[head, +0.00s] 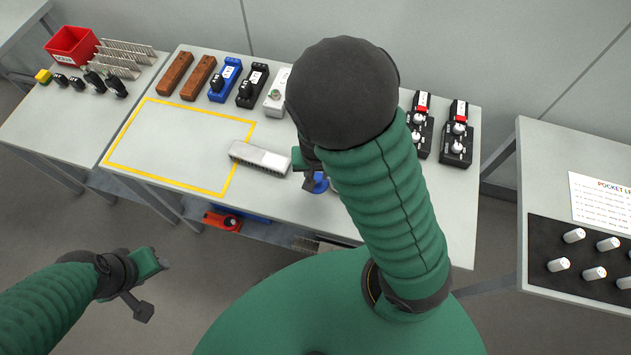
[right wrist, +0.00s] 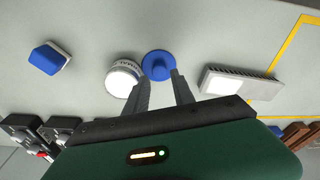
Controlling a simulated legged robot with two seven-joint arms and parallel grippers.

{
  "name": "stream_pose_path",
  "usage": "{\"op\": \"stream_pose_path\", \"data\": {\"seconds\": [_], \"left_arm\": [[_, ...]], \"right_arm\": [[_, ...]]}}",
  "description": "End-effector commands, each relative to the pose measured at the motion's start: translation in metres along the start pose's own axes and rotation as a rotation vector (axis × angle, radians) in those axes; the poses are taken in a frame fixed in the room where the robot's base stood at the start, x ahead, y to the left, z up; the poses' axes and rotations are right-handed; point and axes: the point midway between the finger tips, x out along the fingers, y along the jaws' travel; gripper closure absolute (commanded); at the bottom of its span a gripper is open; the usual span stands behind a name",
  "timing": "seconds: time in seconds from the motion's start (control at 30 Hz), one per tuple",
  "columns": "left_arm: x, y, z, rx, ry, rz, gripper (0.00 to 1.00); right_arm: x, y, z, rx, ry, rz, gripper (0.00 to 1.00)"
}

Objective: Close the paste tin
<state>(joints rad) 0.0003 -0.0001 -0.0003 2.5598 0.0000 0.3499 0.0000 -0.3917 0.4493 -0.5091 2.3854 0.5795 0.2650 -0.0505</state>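The paste tin seems to be the round white container (right wrist: 123,80) with printing around its side, on the table in the right wrist view. A round blue lid (right wrist: 158,64) with a raised knob lies on the table right beside it. In the head view the lid (head: 319,183) shows partly, and my right arm hides most of the tin. My right gripper (right wrist: 161,80) is open, its fingertips apart near the lid, one on each side of the knob; contact cannot be told. My left gripper (head: 148,285) hangs at the lower left, away from the tables; its fingers are unclear.
A grey slotted duct piece (head: 260,158) lies left of the lid. A blue block (right wrist: 48,58) lies beyond the tin. A yellow outline (head: 170,142) marks bare table. Wooden blocks (head: 175,74) and several devices (head: 225,80) line the back edge.

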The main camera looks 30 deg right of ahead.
Motion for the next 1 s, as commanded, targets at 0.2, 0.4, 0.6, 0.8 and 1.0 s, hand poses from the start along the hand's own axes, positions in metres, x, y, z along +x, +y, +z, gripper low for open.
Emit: {"op": "stream_pose_path", "data": {"seconds": [0.2, 0.4, 0.6, 0.8, 1.0], "left_arm": [[0.024, 0.0, 0.006, 0.001, -0.001, 0.0, 0.55], [0.024, 0.0, 0.006, 0.001, 0.0, 0.0, 0.55], [0.024, 0.0, 0.006, 0.0, 0.0, 0.0, 0.55], [0.024, 0.0, 0.006, 0.001, 0.0, 0.0, 0.55], [0.024, 0.0, 0.006, 0.001, 0.0, 0.0, 0.55]], "right_arm": [[0.042, -0.001, -0.001, 0.002, 0.0, 0.004, 0.7], [0.047, -0.002, -0.001, 0.0, 0.0, 0.004, 0.7], [0.047, -0.001, -0.001, 0.001, -0.002, 0.003, 0.7], [0.047, 0.0, -0.001, 0.001, -0.002, 0.003, 0.94], [0.047, -0.001, 0.0, 0.0, -0.003, 0.005, 1.0]]}}
